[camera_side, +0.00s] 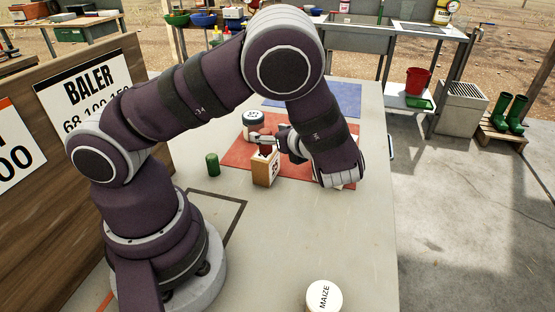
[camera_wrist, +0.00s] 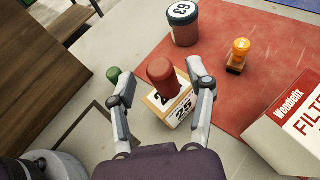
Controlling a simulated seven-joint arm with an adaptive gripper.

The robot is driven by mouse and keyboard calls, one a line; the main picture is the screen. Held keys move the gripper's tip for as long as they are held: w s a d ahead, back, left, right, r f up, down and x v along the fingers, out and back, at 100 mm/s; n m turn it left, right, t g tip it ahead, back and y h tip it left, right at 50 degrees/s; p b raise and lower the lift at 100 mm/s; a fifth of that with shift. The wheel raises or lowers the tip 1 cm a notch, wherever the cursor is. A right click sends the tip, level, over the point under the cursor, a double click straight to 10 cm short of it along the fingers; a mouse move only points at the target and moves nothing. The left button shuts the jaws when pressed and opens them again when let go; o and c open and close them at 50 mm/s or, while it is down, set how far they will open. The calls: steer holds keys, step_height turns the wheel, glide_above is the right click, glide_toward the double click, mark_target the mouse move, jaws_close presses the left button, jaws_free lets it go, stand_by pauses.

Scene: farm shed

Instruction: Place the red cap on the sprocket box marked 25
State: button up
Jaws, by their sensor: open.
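The wooden box marked 25 (camera_side: 265,172) stands on the bench at the near edge of the red mat, and its label also shows in the wrist view (camera_wrist: 182,110). The red cap (camera_wrist: 161,73) is at the top of this box and hides part of its upper face and a number. It also shows in the side view (camera_side: 266,150). My gripper (camera_wrist: 163,76) is open, with one finger on each side of the cap and gaps visible beside it. In the side view my gripper (camera_side: 265,140) is just above the box.
A jar marked 63 (camera_wrist: 183,25) and an orange-handled stamp (camera_wrist: 238,52) stand on the red mat (camera_wrist: 220,32). A Wendlefix filter carton (camera_wrist: 292,125) is at right. A green cylinder (camera_side: 213,164) stands left of the box. A MAIZE jar (camera_side: 323,297) is at the front.

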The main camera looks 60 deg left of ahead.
steer(key=v, duration=0.9)
steer(key=s+d+r+n+t+h, duration=0.2)
steer(key=s+r+n+t+h, duration=0.3)
steer(key=n+h, duration=0.8)
steer(key=s+r+n, duration=0.1)
steer(key=s+n, duration=0.1)
steer(key=n, duration=0.3)
steer(key=shift+r+t+h, duration=0.3)
steer(key=shift+r, duration=0.1)
